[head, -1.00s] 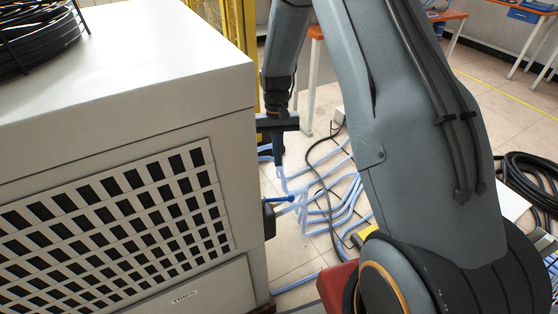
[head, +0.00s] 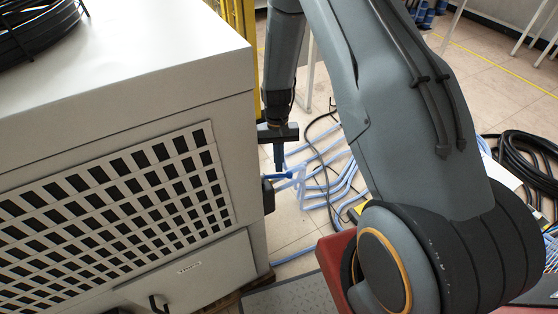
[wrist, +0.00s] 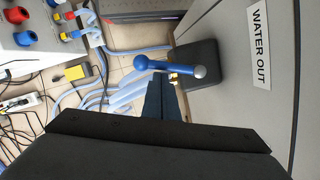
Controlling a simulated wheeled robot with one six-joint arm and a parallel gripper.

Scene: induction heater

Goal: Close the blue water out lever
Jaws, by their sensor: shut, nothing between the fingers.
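The blue water out lever (wrist: 165,66) shows in the wrist view, with a rounded blue end at left and a silver pivot at right. It sticks out sideways from a black fitting (wrist: 205,55) on the cabinet side, beside a "WATER OUT" label (wrist: 259,47). In the head view the lever (head: 283,176) projects right from the cabinet's edge. My gripper (wrist: 160,83) is shut and empty, its fingertips close to the lever's shaft. In the head view my gripper (head: 278,167) points down just above the lever. I cannot tell whether they touch.
The grey cabinet (head: 120,90) with a vented front fills the left. Pale blue hoses (head: 325,175) and black cables cross the floor behind the lever. Red and blue fittings (wrist: 40,25) show at the wrist view's upper left. A yellow post (head: 245,30) stands behind the cabinet.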

